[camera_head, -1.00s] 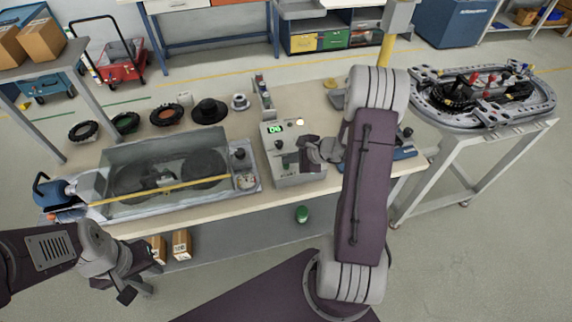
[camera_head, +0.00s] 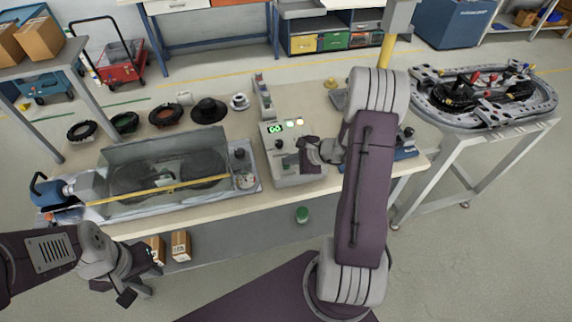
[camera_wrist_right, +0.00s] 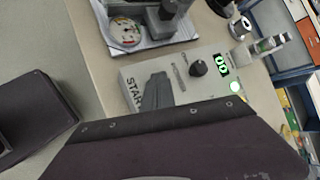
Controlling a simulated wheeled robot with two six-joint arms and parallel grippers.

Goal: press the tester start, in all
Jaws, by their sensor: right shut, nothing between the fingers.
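The tester (camera_head: 293,175) is a light grey box on the bench, with a green lit display (camera_head: 275,128) and small lamps beside it. In the right wrist view the tester (camera_wrist_right: 200,88) shows a START label, a black knob (camera_wrist_right: 198,67), green digits and a lit green lamp. My right gripper (camera_head: 303,158) is shut and empty, at the tester's front top. In the wrist view its fingers (camera_wrist_right: 156,92) cover the place beside the START label, so the button and any contact are hidden. My left gripper (camera_head: 137,279) hangs in front of the bench, away from the tester; its jaw gap is unclear.
A clear-walled tank (camera_head: 165,175) with a yellow strip stands left of the tester. Several dark rings and a black hat-shaped part (camera_head: 208,110) lie behind it. A blue device (camera_head: 404,148) is to the right. A separate table (camera_head: 490,110) carries an oval track.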

